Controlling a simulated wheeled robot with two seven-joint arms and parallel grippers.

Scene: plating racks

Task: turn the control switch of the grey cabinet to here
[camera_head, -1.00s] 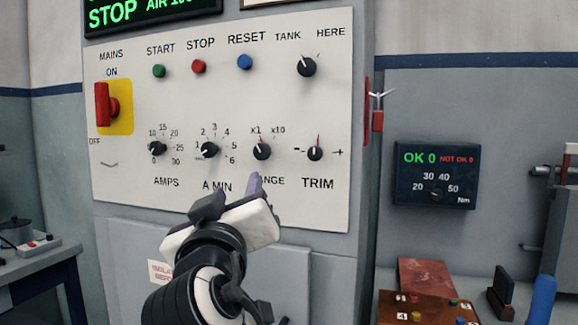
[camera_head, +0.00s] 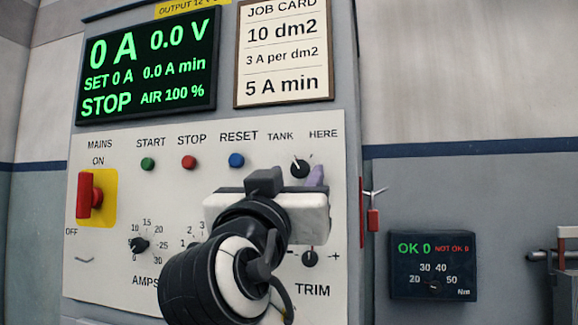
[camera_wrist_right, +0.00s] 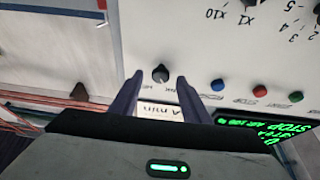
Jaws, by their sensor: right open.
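The control switch (camera_head: 300,168) is a round black knob with a white pointer line, at the upper right of the grey cabinet's (camera_head: 225,118) white panel. Its labels read TANK to the left and HERE to the right, and the pointer leans up and left, toward TANK. My right gripper (camera_head: 316,175) is just below and right of the knob in the head view, its body covering part of the panel. In the right wrist view, the knob (camera_wrist_right: 160,74) shows between the tips of the two open purple fingers (camera_wrist_right: 160,82). I cannot tell whether they touch it.
Green, red and blue buttons (camera_head: 236,160) sit left of the switch. The red mains handle (camera_head: 90,195) is at far left. The TRIM knob (camera_head: 310,258) is below. A red tag (camera_head: 373,220) hangs on the cabinet's right side. A dark meter (camera_head: 433,265) is on the wall.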

